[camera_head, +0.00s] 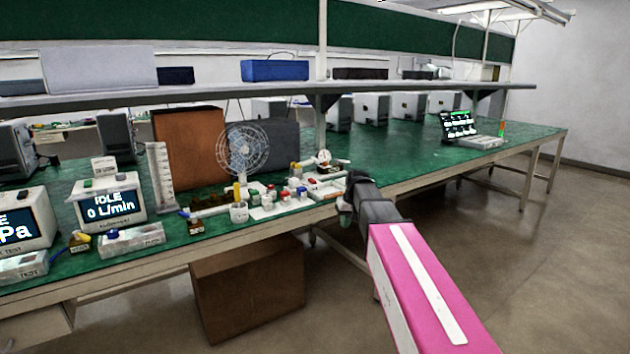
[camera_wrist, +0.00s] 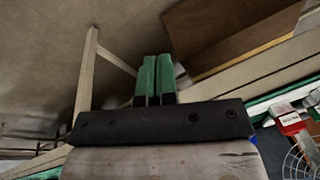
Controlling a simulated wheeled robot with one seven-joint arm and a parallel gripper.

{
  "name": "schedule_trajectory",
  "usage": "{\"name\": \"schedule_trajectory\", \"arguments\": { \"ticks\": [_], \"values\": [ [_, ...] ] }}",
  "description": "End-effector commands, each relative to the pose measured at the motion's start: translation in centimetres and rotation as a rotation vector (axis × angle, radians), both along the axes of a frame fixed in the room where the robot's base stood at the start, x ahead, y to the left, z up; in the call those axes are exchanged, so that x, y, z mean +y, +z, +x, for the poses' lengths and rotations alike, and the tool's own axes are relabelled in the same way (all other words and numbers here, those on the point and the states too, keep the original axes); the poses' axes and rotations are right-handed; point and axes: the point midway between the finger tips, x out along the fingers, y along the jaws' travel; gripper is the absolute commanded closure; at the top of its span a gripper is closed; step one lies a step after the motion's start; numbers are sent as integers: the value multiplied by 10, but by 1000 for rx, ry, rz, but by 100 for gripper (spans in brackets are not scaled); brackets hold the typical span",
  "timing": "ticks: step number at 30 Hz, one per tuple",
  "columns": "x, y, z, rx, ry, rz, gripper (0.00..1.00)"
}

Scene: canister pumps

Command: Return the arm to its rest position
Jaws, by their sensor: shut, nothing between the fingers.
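My gripper (camera_head: 347,208) is at the front edge of the green-topped workbench (camera_head: 400,160), in the middle of the head view. My pink and black arm reaches up to it from the lower right. In the wrist view the two green fingers of my gripper (camera_wrist: 155,80) are side by side, shut, with nothing between them. They point toward the bench's front edge, legs and the floor. Part of the gripper is hidden in the head view by the wrist.
A brown box (camera_head: 250,285) stands under the bench. Floor (camera_head: 560,230) at the right is clear.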

Motion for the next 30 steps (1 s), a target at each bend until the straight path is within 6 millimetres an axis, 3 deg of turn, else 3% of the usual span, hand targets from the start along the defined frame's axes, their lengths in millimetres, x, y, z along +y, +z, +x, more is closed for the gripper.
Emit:
{"name": "schedule_trajectory", "arguments": {
  "ticks": [1,9,18,24,30],
  "values": [
    [-7,-22,-24,13,-19,-14,100],
    [-39,-110,-111,54,-111,-88,100],
    [-67,-177,-207,90,-186,-165,100],
    [-76,-194,-236,99,-208,-190,100],
    [-77,-197,-238,99,-211,-193,100]
  ]
}}
